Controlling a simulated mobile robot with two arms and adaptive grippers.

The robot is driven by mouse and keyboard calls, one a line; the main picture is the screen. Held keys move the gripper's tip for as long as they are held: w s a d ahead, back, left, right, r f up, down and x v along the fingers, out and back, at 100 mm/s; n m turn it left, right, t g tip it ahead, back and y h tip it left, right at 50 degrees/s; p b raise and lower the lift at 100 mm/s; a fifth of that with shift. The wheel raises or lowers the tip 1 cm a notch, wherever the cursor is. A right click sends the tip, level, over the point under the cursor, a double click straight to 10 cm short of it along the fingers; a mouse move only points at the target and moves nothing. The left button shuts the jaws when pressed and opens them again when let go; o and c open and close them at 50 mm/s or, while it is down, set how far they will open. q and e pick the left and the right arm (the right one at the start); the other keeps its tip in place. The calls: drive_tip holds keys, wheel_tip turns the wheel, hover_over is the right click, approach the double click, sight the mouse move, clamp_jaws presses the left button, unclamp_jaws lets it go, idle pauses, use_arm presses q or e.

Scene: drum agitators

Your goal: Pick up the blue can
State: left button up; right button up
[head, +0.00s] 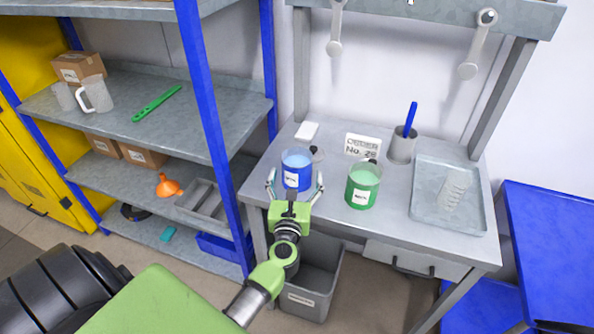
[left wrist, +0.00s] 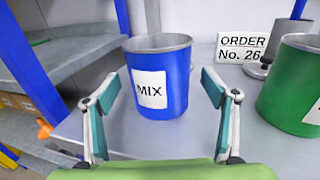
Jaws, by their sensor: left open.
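The blue can (head: 296,172) stands upright on the grey workbench (head: 330,218), near its left edge. It is open-topped with a white label, which reads MIX in the left wrist view (left wrist: 157,92). My left gripper (head: 296,184) is open, its two fingers spread on the near left and near right of the can. In the left wrist view the left gripper (left wrist: 160,110) shows the can standing beyond and between the fingers, with gaps on both sides. My right gripper does not show.
A green can (head: 362,186) stands right of the blue one. Behind are an order sign (head: 362,146) and a grey cup with a blue-handled tool (head: 402,146). A metal tray (head: 425,205) lies at the right. A blue shelf post (head: 213,130) rises left of the bench.

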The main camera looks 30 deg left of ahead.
sight(299, 159)
use_arm(q)
drive_tip(key=x, duration=0.3)
drive_tip(key=shift+w+a+f, duration=0.1)
drive_tip(key=shift+w+f, duration=0.05)
drive_tip(key=c, duration=1.6)
drive_tip(key=shift+r, duration=0.2)
